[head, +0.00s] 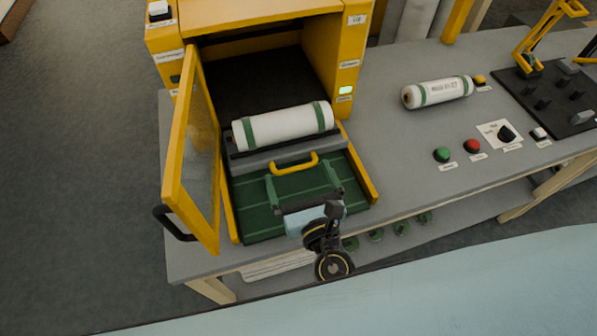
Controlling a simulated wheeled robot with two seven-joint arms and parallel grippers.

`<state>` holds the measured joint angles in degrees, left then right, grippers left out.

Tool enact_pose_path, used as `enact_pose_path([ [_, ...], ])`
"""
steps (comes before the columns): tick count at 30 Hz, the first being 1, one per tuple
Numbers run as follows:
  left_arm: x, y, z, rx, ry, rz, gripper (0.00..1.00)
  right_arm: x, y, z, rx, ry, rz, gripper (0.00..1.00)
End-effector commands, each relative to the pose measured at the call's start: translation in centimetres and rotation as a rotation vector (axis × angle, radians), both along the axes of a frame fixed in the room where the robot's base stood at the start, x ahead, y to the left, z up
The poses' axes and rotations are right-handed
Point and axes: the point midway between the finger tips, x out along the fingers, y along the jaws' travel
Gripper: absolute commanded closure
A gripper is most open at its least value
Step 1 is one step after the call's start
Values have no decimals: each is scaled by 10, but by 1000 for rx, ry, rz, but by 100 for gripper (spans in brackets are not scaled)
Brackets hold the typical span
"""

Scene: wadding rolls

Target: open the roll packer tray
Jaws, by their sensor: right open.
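The yellow roll packer (335,50) stands on the grey bench with its hinged glazed door (195,150) swung open at the left. The tray's grey front (243,163) shows at the machine's mouth, with a yellow bar handle (305,163) on it. A white wadding roll (283,126) with green bands lies across the tray just behind this front. My right gripper (299,174) is open, its two fingers spread to either side just in front of the handle. I cannot tell whether they touch it. My left gripper is not in view.
A green ribbed surface (250,220) lies below my gripper between yellow side rails. A second roll (437,91) lies to the right on the bench. Green (442,154) and red (472,146) buttons and a black knob (506,134) are near the front edge. Bench between is clear.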

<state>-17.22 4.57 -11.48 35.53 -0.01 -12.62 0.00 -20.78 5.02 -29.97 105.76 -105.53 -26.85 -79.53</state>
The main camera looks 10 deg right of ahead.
Motion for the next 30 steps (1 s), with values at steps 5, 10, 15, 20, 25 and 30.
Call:
enact_pose_path([
  [5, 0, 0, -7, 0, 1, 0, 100, -39, -3, -3, -1, 4, 3, 0],
  [10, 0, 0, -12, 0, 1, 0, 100, -77, -5, -3, -2, 4, 3, 0],
  [15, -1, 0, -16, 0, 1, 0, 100, -105, -7, -1, 0, 3, 2, 0],
  [20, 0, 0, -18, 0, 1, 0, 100, -118, -8, -1, -1, 1, 0, 0],
  [25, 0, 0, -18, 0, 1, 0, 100, -121, -8, 0, 0, 1, 0, 0],
  [30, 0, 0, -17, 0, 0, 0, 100, -120, -8, 0, 0, 0, 0, 0],
])
